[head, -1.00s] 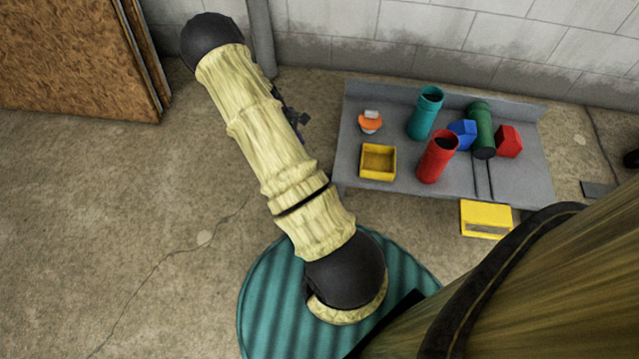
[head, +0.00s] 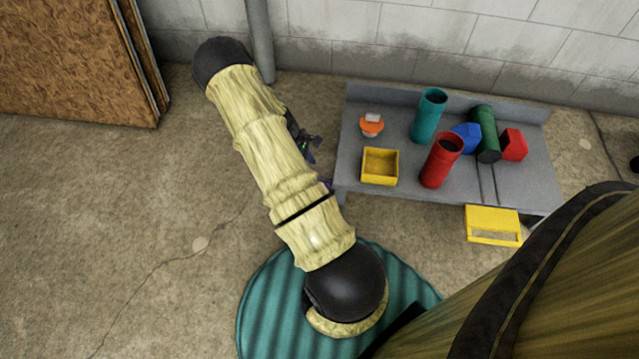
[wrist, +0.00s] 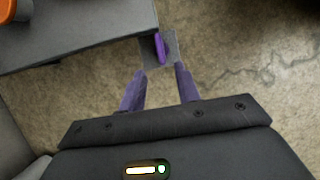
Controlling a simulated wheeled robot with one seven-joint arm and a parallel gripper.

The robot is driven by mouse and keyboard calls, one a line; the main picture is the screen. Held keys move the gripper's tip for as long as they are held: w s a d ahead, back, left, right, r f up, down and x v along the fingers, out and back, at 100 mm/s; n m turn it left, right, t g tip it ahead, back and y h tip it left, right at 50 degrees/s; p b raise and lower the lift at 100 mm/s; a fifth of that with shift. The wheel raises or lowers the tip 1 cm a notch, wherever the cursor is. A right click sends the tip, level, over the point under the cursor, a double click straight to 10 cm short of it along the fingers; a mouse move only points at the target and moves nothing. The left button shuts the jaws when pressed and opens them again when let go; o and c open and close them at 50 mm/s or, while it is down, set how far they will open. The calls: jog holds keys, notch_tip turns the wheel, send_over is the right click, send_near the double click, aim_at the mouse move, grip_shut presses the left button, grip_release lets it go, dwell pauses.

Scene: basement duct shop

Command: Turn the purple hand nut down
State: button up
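The purple hand nut (wrist: 160,47) shows in the wrist view as a narrow purple piece against a small grey plate (wrist: 150,50) at the corner of the grey bench. In the head view only a bit of purple (head: 327,184) shows at the bench's left edge, mostly behind my arm. My gripper (wrist: 161,70) is open, with its two purple-grey fingers apart and nothing between them. The nut lies just beyond the fingertips, roughly in line with the gap. I cannot tell how far below them it is. In the head view my gripper (head: 310,145) is partly hidden by my arm.
The grey bench (head: 350,150) holds a yellow bin (head: 380,166), an orange-and-white item (head: 372,125), teal (head: 428,115), red (head: 441,160) and green (head: 486,135) tubes, and blue and red blocks. A yellow box (head: 493,225) sits at its front. Floor left of the bench is clear.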

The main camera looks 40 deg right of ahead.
jog(key=b+x, duration=0.4)
jog(key=x, duration=0.5)
grip_shut()
